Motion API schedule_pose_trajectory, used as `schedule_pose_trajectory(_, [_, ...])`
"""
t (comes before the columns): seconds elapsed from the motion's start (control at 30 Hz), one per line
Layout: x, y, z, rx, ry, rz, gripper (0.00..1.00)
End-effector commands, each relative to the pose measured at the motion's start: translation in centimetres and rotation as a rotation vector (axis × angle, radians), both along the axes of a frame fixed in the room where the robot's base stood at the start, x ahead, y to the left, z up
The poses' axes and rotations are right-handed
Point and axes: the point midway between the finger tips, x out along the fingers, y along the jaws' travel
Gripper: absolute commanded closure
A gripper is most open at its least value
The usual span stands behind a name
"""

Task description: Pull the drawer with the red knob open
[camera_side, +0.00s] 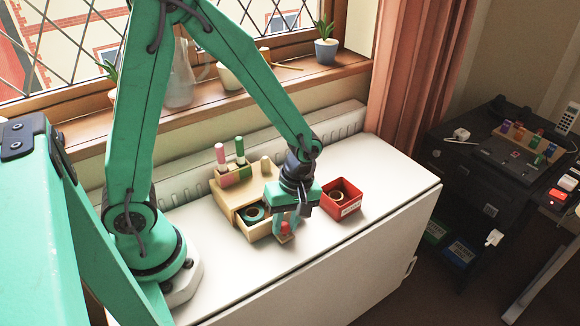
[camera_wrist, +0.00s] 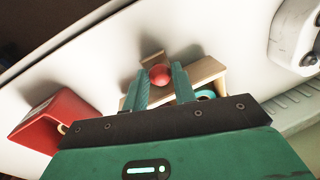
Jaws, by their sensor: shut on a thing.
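A small wooden drawer box (camera_side: 230,190) stands on the white top. Its drawer (camera_side: 258,234) is out towards the front, with a dark green ring (camera_side: 254,212) visible inside. The red knob (camera_side: 285,228) is at the drawer's front and also shows in the wrist view (camera_wrist: 160,75). My gripper (camera_side: 286,222) is low at the drawer front, its two green fingers on either side of the knob and shut on it. My gripper hides part of the drawer and the box's right side.
A red open box (camera_side: 342,199) with a ring inside stands close to the right of my gripper. A pink peg (camera_side: 220,155) and a green peg (camera_side: 240,152) stand upright on the wooden box. The white top (camera_side: 240,278) in front of the drawer is clear.

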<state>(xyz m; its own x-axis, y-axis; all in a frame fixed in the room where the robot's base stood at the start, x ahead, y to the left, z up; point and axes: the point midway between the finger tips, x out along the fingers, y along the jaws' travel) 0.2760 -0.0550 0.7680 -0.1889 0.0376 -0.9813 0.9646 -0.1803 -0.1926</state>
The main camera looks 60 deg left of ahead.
Motion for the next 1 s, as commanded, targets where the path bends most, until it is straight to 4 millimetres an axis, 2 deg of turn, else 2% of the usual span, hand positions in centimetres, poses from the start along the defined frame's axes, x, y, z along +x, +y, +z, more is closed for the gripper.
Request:
schedule_pose_trajectory(0.1, [0.2, -1.6, 0.1, 0.007, -0.008, -0.007, 1.0])
schedule_pose_trajectory(0.27, [0.2, -3.0, 0.1, 0.015, -0.011, -0.006, 1.0])
schedule_pose_trajectory(0.63, [0.1, -3.3, 0.1, 0.018, -0.01, -0.004, 1.0])
schedule_pose_trajectory(0.67, [0.1, -3.3, 0.1, 0.018, -0.01, -0.004, 0.7])
schedule_pose_trajectory(0.73, [0.1, -3.2, 0.1, 0.018, -0.01, -0.004, 0.56])
schedule_pose_trajectory(0.77, [0.1, -3.2, 0.0, 0.018, -0.01, -0.004, 0.52])
schedule_pose_trajectory(1.0, [0.0, -3.2, 0.0, 0.02, -0.008, -0.004, 0.52])
